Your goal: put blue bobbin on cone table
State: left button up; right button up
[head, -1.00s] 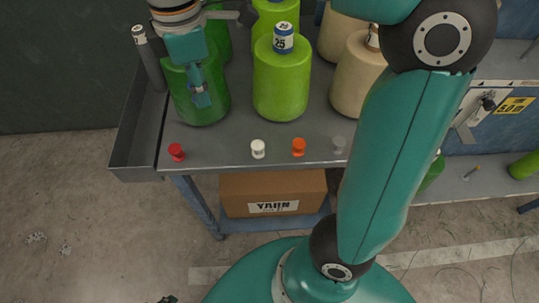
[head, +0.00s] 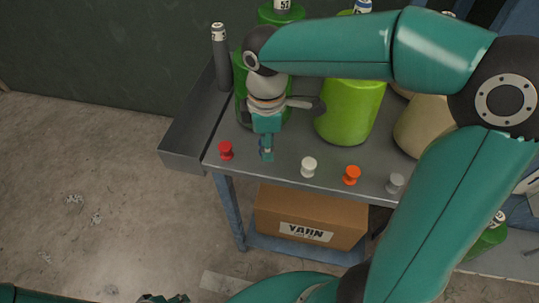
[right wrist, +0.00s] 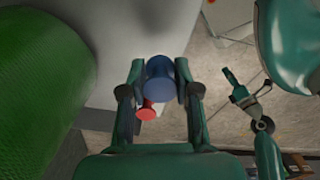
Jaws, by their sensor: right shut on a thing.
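My right gripper (head: 266,153) points down over the front of the cone table (head: 331,166), between the red bobbin (head: 226,150) and the white bobbin (head: 309,167). In the right wrist view its fingers are shut on the blue bobbin (right wrist: 159,80), with the red bobbin (right wrist: 147,112) showing just beyond. In the head view a little blue shows at the fingertips; whether the bobbin touches the tabletop I cannot tell. My left gripper (head: 164,298) is cut by the bottom edge, away from the table; in the right wrist view (right wrist: 246,90) its fingers look apart and empty.
An orange bobbin (head: 352,174) and a grey bobbin (head: 395,182) continue the front row. Large green cones (head: 350,112) and a cream cone (head: 424,125) stand behind. A grey trough (head: 186,145) borders the left side. A yarn box (head: 310,217) sits below.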

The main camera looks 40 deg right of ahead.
aim_at(268, 164)
jog(key=shift+f+b, duration=0.45)
jog(key=shift+f, duration=1.65)
jog(key=o, duration=0.9)
jog(key=shift+f, duration=0.1)
jog(key=shift+o, duration=0.2)
jog(key=shift+r, duration=0.25)
notch_tip(268, 164, up, 12)
jog(key=p, duration=0.2)
jog(key=shift+f+p, duration=0.1)
jog(key=shift+p, duration=0.25)
